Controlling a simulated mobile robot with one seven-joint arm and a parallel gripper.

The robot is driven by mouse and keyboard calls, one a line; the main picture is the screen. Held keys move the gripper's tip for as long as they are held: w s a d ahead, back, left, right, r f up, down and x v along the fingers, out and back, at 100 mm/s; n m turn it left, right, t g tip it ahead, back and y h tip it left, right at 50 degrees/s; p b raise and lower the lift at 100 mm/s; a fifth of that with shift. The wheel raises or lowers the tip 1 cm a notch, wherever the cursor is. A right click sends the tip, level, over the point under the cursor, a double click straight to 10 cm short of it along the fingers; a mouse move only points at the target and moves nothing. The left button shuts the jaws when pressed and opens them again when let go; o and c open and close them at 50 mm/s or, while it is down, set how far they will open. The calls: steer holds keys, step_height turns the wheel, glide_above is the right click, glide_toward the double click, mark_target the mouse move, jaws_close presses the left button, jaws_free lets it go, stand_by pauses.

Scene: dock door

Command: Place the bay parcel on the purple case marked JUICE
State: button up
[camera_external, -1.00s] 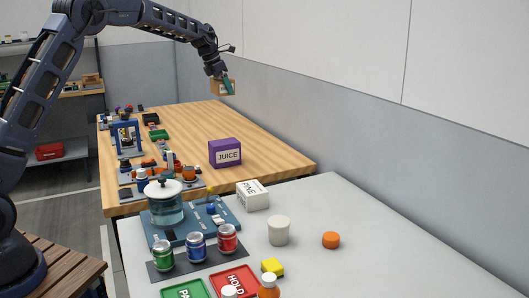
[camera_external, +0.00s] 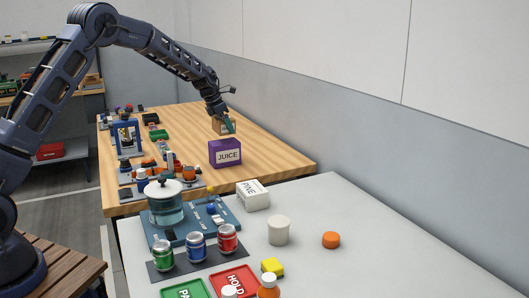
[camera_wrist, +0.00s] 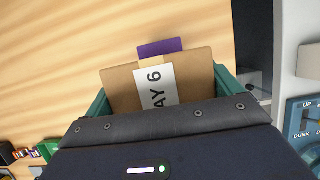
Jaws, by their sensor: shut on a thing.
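The bay parcel (camera_external: 219,126) is a small brown box. In the wrist view the parcel (camera_wrist: 125,91) shows a white label reading "AY 6", the rest hidden. My gripper (camera_external: 226,124) is shut on it, with a green finger at each side of the box. The purple case marked JUICE (camera_external: 225,153) stands on the wooden table. In the wrist view a strip of the purple case (camera_wrist: 160,47) shows past the parcel's far edge.
The wooden table (camera_external: 270,145) is clear right of the case. Several small items and a blue frame (camera_external: 127,138) line its left side. On the nearer grey table stand a white PINE box (camera_external: 252,195), a glass jar (camera_external: 166,208), cans and a white cup (camera_external: 278,230).

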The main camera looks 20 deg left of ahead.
mark_target(225, 133)
steer(key=shift+f, duration=2.05)
steer(key=o, duration=0.8)
steer(key=shift+f, duration=0.1)
steer(key=shift+o, duration=0.2)
